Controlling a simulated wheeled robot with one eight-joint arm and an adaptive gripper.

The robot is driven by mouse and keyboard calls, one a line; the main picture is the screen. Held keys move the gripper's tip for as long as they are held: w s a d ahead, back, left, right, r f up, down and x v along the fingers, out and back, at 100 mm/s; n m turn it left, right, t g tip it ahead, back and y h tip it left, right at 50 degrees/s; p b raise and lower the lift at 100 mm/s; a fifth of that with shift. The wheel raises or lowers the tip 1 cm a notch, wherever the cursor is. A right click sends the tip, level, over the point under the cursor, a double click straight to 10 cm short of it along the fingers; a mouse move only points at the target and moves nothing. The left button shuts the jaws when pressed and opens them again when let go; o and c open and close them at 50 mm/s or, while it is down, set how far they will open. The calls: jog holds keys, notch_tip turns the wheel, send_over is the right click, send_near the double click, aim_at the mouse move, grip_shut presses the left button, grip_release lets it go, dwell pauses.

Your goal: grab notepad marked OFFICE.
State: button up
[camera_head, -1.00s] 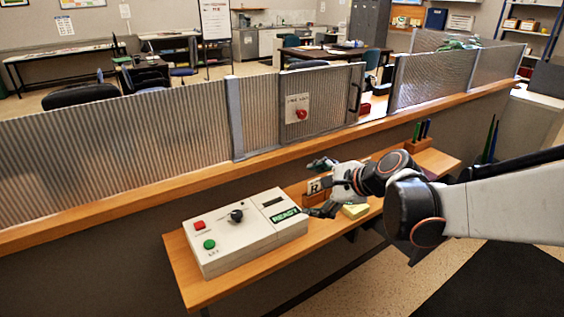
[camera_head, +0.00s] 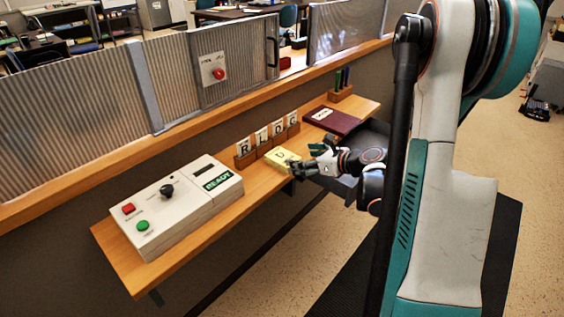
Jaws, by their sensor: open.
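A small yellow pad (camera_head: 280,157) with a dark mark on top lies on the wooden shelf, in front of a row of letter tiles. I cannot read the word OFFICE on it. My gripper (camera_head: 303,161) is open at the shelf's front edge, just right of the yellow pad. Its fingers point left toward the pad and appear empty; I cannot tell whether they touch it. A dark red book or folder (camera_head: 332,120) with a small pale label lies farther right on the shelf; its label is too small to read.
A control box (camera_head: 176,206) with red and green buttons and a READY display stands at the shelf's left. Letter tiles in a wooden holder (camera_head: 263,151) stand behind the pad. A pen block (camera_head: 340,94) is at the far right. A ribbed partition runs behind.

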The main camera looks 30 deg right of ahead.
aim_at(280, 155)
jog(key=b+x, duration=0.3)
jog(key=x, duration=0.7)
jog(key=shift+w+d, duration=0.1)
jog(key=shift+w, duration=0.05)
jog(key=c, duration=1.3)
